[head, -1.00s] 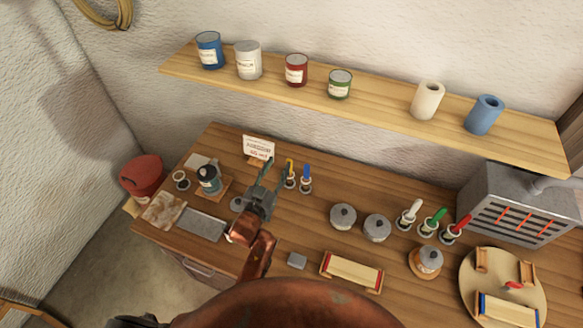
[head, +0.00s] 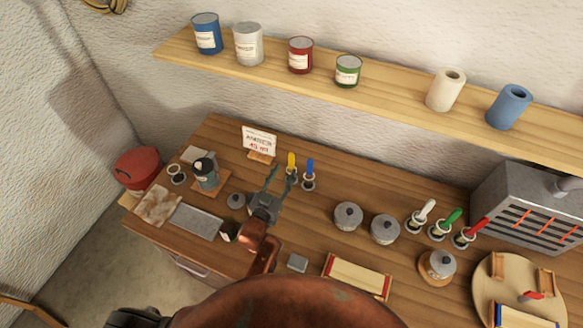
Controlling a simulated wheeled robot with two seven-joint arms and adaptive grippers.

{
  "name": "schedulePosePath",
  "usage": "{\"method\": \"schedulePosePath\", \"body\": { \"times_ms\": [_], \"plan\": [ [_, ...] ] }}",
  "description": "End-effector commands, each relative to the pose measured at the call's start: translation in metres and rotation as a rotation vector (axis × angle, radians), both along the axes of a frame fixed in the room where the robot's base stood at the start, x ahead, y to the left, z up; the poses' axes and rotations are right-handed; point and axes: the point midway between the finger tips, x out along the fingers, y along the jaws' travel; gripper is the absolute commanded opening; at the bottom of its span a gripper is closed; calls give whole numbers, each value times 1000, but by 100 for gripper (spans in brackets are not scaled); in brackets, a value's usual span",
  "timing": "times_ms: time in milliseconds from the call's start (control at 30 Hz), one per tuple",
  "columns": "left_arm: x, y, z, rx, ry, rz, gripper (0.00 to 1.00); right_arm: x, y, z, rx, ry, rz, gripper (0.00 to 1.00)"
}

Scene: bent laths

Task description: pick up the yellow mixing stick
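The yellow mixing stick (head: 291,160) stands upright in a small holder on the bench, left of a blue stick (head: 310,168) in its own holder. My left gripper (head: 283,174) is just in front of the yellow stick, with its two fingers spread and pointing toward it. Nothing shows between the fingers. The fingers partly cover the yellow stick's holder, and I cannot tell whether they touch it. My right gripper is not in view.
A small sign (head: 259,140) stands behind and left of the sticks. A dark jar (head: 205,173) is at the left. Two lidded grey pots (head: 348,215) (head: 384,229) are to the right. A shelf (head: 400,95) with cans runs above the bench.

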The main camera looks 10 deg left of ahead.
Motion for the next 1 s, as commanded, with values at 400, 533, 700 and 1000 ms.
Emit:
{"method": "schedulePosePath", "body": {
  "times_ms": [400,533,700,1000],
  "plan": [
    [35,-8,-5,-2,-3,-1,38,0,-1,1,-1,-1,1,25],
    [56,-11,-5,0,-2,-1,38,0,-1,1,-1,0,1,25],
    [72,-14,-6,0,0,0,38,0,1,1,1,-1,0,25],
    [74,-15,-6,0,0,0,36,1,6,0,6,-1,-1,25]
  ]
}}
